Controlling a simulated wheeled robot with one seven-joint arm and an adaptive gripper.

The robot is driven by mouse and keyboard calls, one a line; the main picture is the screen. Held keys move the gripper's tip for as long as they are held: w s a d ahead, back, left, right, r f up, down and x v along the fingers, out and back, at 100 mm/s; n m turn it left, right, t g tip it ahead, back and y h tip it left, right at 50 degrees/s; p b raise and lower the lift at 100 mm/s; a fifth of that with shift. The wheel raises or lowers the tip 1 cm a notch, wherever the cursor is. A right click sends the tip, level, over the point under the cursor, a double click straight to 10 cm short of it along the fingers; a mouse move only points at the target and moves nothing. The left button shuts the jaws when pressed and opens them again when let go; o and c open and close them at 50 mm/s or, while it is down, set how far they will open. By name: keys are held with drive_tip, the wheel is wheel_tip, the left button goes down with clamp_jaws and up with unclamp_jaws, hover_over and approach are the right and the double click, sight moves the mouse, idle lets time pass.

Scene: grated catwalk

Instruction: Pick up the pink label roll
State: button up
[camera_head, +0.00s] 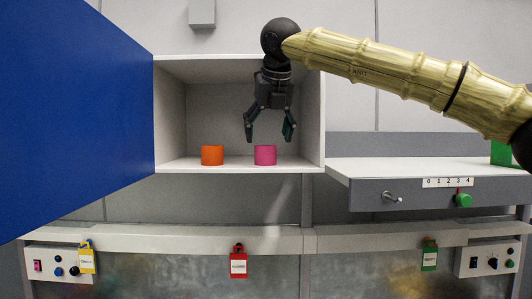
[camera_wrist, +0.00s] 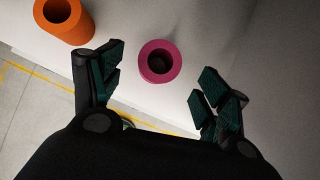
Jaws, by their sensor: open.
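The pink label roll (camera_head: 265,155) stands upright on the floor of the open white cabinet, right of centre. In the wrist view the pink roll (camera_wrist: 160,61) shows from above as a ring with a dark hole, ahead of and between the open fingers. My gripper (camera_head: 269,138) points down inside the cabinet opening, open and empty. Its fingertips are just above the roll, one to each side. In the wrist view the gripper (camera_wrist: 160,90) has its green-padded fingers spread apart. I see no contact with the roll.
An orange roll (camera_head: 212,155) stands left of the pink one; it also shows in the wrist view (camera_wrist: 64,18). The cabinet's (camera_head: 240,168) blue door (camera_head: 75,110) is swung open at the left. A grey drawer unit (camera_head: 420,190) with a white top adjoins at the right.

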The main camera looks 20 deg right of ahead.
sight(266, 148)
drive_tip(key=shift+p+x, duration=1.3)
drive_tip(key=shift+x, duration=0.1)
drive_tip(key=shift+p+x, duration=0.5)
drive_tip(key=shift+x, duration=0.9)
drive_tip(key=shift+r, duration=0.1)
drive_tip(key=c, duration=1.1)
